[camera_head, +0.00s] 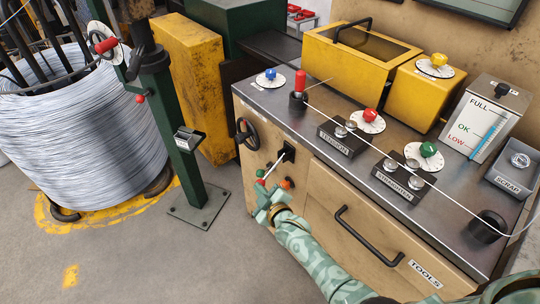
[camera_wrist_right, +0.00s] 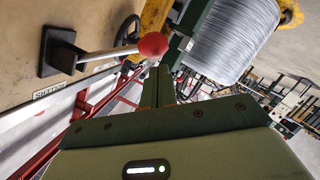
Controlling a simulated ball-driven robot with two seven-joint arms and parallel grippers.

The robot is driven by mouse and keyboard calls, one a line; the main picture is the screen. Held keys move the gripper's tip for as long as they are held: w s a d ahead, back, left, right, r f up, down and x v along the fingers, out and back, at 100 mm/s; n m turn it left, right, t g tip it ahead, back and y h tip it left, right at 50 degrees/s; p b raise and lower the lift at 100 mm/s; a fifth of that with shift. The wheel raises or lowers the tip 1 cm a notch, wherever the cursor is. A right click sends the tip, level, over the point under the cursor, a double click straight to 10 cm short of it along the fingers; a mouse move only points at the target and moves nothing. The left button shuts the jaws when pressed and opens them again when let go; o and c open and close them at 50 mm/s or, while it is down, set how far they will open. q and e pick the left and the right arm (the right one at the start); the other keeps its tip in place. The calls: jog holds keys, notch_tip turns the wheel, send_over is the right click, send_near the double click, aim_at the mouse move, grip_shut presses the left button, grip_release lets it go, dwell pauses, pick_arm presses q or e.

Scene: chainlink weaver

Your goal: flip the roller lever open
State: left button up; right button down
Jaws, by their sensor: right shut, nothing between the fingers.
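A lever with a red ball knob (camera_wrist_right: 152,44) sticks out of a black square plate (camera_wrist_right: 62,51) on the bench front; its plate also shows in the head view (camera_head: 287,151). A second lever with a red grip (camera_head: 300,82) stands upright on the bench top by the wire. My right gripper (camera_head: 262,190) is at the front lever's outer end, fingers shut and empty. In the right wrist view, its fingertips (camera_wrist_right: 159,82) are just below the red knob; I cannot tell whether they touch. My left gripper is out of view.
A black handwheel (camera_head: 247,134) and an orange button (camera_head: 286,183) are near the front lever. The tools drawer handle (camera_head: 368,240) juts out to the right. A green post (camera_head: 184,150) and a wire coil (camera_head: 75,130) stand left, with open floor between post and bench.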

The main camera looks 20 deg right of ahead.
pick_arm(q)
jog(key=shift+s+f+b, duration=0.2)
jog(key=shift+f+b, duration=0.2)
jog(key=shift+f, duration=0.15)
pick_arm(e)
jog(key=shift+d+f, duration=0.25)
jog(key=shift+f, duration=0.35)
jog(key=shift+f, duration=0.1)
